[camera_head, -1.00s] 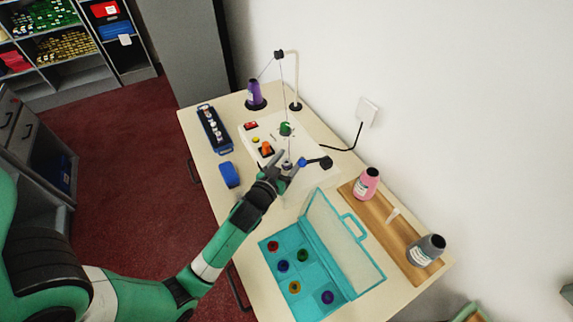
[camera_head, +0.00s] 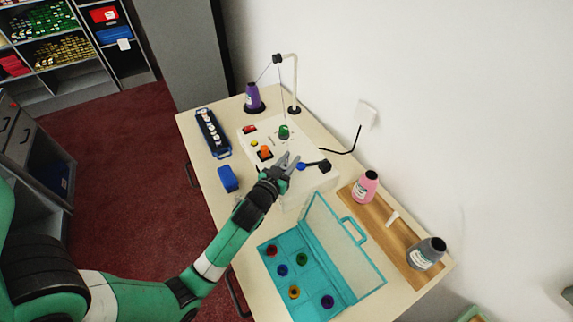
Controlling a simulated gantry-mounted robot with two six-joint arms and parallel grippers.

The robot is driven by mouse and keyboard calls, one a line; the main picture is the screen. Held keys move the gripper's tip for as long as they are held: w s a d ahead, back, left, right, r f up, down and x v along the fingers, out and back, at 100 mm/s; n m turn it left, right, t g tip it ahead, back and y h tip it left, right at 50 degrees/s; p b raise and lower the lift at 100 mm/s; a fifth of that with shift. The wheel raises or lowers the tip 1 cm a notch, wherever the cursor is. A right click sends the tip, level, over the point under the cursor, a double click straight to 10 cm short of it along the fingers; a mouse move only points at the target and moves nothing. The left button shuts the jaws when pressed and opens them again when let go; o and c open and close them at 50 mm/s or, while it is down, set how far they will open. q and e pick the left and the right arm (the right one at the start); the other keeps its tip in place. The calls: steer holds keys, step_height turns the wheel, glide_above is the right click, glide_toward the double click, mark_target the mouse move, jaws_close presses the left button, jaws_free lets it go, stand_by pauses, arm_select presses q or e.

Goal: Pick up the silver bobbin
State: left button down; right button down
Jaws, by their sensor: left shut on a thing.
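My left gripper (camera_head: 289,159) is over the front part of the white winding machine (camera_head: 262,133) on the table. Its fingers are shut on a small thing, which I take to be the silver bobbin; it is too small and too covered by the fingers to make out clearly. My right gripper is not in view.
An open turquoise case (camera_head: 268,291) with several coloured bobbins lies in front. A wooden tray (camera_head: 388,237) holds a pink bottle (camera_head: 365,188) and a grey bottle (camera_head: 427,253). A blue block (camera_head: 228,179), a dark rack (camera_head: 213,134) and a purple cone (camera_head: 253,97) stand farther left.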

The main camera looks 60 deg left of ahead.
arm_select(q)
steer(key=shift+r, duration=0.1)
steer(key=shift+r, duration=0.2)
steer(key=r, duration=0.1)
steer(key=r+p, duration=0.2)
steer(key=shift+s+d+r, duration=0.15)
steer(key=shift+d+r, duration=0.1)
steer(key=shift+r, duration=0.15)
steer(key=s+d+r+p, duration=0.5)
steer(key=s+d+r, duration=0.2)
steer(key=d, duration=0.4)
steer(key=shift+s+d+r, duration=0.15)
steer(key=shift+r, duration=0.65)
